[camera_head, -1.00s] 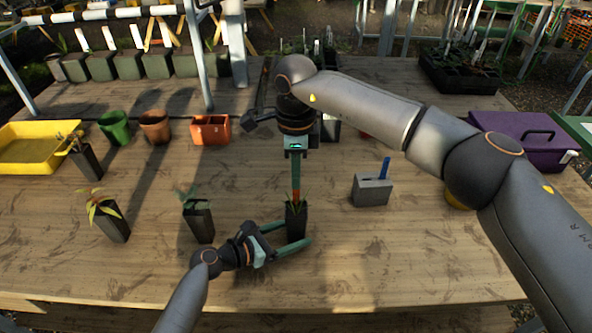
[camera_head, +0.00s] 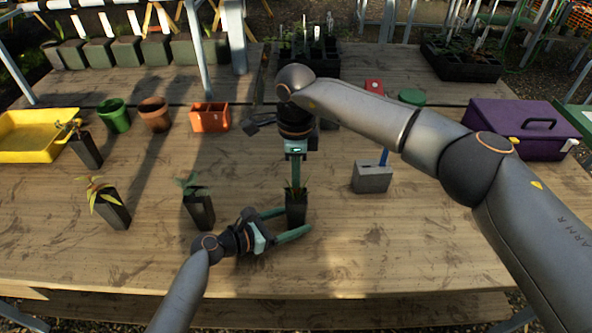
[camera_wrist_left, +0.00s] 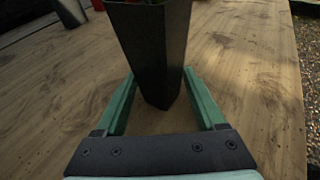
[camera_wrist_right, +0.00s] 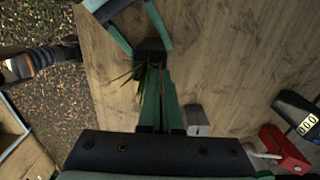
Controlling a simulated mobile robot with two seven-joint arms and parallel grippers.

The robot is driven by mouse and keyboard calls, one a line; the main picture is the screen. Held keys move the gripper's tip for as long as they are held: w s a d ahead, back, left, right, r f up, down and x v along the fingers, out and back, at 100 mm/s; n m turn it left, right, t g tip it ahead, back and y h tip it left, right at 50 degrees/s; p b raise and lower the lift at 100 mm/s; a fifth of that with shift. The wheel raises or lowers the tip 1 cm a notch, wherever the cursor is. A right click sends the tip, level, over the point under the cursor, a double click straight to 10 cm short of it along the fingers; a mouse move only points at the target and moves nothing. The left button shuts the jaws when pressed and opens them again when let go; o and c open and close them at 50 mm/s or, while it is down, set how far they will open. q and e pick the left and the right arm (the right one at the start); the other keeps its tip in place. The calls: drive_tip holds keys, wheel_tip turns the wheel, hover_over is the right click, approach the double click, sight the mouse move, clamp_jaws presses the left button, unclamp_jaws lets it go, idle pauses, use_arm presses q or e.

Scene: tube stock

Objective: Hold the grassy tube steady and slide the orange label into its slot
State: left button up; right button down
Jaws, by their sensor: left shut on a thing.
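The grassy tube (camera_head: 296,209), a dark square pot with thin green leaves, stands upright on the table. My left gripper (camera_head: 296,221) is shut on it, one finger on each side. The tube's dark walls fill the space between those fingers in the left wrist view (camera_wrist_left: 160,55). My right gripper (camera_head: 296,184) points down directly over the tube, its fingertips among the leaves. In the right wrist view its fingers are nearly together, with a thin orange edge of the orange label (camera_wrist_right: 161,68) at their tips. The slot and most of the label are hidden.
A grey block (camera_head: 372,178) with a blue label (camera_head: 384,157) stands to the right. Two other plant tubes (camera_head: 199,211) (camera_head: 113,211) stand to the left. An orange container (camera_head: 210,117), a yellow tray (camera_head: 30,153) and a purple box (camera_head: 500,125) lie farther back. The front right table is clear.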

drive_tip(key=shift+f, duration=0.35)
idle(0.4)
drive_tip(key=c, duration=1)
unclamp_jaws()
drive_tip(key=shift+r, duration=0.1)
wheel_tip(320, 180, up, 12)
drive_tip(key=shift+f, duration=0.1)
use_arm(q)
drive_tip(key=o, duration=0.9)
drive_tip(key=shift+o, duration=0.2)
